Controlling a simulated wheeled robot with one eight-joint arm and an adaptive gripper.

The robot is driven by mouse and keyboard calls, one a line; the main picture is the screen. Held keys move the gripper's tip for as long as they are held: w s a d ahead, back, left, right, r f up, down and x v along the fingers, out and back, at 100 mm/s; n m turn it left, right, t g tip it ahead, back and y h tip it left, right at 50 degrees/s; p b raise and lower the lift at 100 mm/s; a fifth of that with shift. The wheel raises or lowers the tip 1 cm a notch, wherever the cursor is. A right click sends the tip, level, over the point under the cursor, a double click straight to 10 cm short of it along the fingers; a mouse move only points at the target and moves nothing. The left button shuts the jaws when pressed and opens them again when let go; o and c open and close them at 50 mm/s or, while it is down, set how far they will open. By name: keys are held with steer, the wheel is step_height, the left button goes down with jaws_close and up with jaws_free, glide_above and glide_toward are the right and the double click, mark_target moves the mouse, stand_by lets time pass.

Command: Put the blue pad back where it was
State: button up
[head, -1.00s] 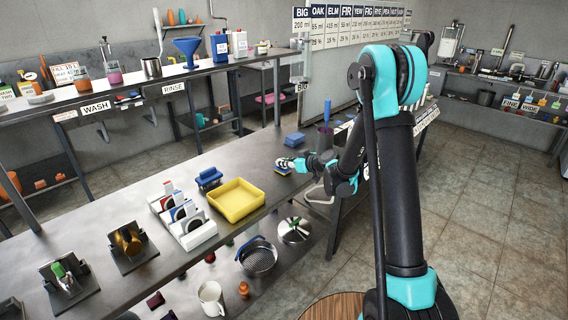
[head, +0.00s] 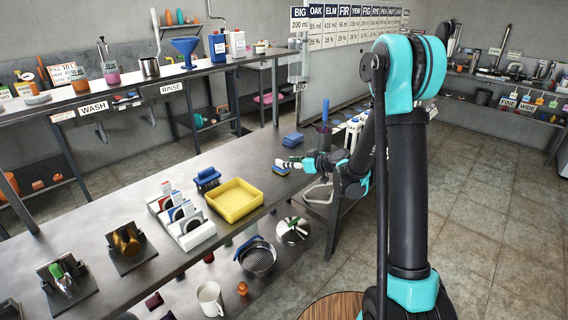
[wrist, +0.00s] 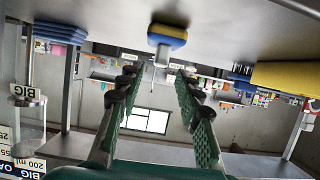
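A small block with a blue upper layer and a yellow lower layer (head: 280,168) rests on the steel table near its right edge. It also shows in the upside-down wrist view (wrist: 167,36), where a pale piece sits against its blue side. I cannot tell whether this or the blue stack is the task's blue pad. The layered blue stack (head: 292,139) lies farther back on the table; the wrist view shows it too (wrist: 60,33). My gripper (head: 294,162) is just right of the block. In the wrist view its fingers (wrist: 156,78) are apart, with nothing between them.
A yellow tray (head: 236,213) stands left of the block, with a blue item on a holder (head: 207,179) behind it. White holders (head: 182,222) stand farther left. A dark container (head: 323,138) is behind my gripper.

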steer(key=v, duration=0.6)
steer(key=shift+s+d+r, duration=0.2)
steer(key=shift+d, duration=0.05)
steer(key=s+d+f+m+g+h, duration=0.1)
steer(key=s+d+f+m+h, duration=0.1)
steer(key=s+d, duration=0.4)
steer(key=s+d+f+m+g+h, duration=0.1)
steer(key=s+d+m+h, duration=0.4)
steer(key=s, duration=0.9)
steer(key=s+d+f+m+g+h, duration=0.2)
steer(key=s+d+f+m+h, duration=0.1)
steer(key=s+d, duration=0.6)
steer(key=shift+s+f+h, duration=0.25)
steer(key=shift+s+h, duration=0.15)
steer(key=shift+s, duration=0.7)
steer(key=shift+d, duration=0.2)
